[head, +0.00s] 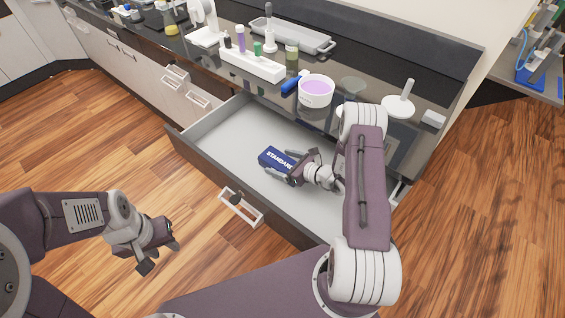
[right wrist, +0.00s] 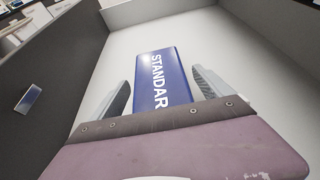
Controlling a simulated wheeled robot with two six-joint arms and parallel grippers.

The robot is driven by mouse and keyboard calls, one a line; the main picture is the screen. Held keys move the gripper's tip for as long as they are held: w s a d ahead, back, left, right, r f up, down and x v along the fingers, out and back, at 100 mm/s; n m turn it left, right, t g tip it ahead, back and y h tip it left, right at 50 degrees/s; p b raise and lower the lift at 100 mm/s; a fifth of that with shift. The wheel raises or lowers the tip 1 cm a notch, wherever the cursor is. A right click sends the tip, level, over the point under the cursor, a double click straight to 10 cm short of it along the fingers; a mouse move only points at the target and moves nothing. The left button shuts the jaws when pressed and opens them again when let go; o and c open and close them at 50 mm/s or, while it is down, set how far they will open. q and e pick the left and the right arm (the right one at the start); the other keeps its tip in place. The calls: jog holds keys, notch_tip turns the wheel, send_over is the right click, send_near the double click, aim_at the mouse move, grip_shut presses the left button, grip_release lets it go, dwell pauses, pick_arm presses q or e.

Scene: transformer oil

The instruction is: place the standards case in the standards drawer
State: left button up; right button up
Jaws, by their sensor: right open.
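The blue standards case (head: 273,158) lies inside the open drawer (head: 222,138), with white lettering on top that is partly covered by my right gripper. In the right wrist view the case (right wrist: 166,75) sits on the pale drawer floor between the two fingers. My right gripper (head: 292,176) is open, with a finger on either side of the case and a gap showing beside it. It also shows in the right wrist view (right wrist: 160,92). My left gripper (head: 158,250) hangs empty over the wood floor at the left, its fingers apart.
The dark counter (head: 375,90) above the drawer holds a white tube rack (head: 252,66), a bowl of purple liquid (head: 316,91), a grey tray (head: 300,40) and a white stand (head: 398,104). The drawer's left part is free. Its front has a white-framed handle (head: 240,208).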

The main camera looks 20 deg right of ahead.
jog(key=shift+r, duration=0.35)
jog(key=v, duration=1.2)
jog(key=shift+s+f, duration=0.1)
jog(key=shift+f, duration=0.1)
jog(key=shift+a, duration=0.15)
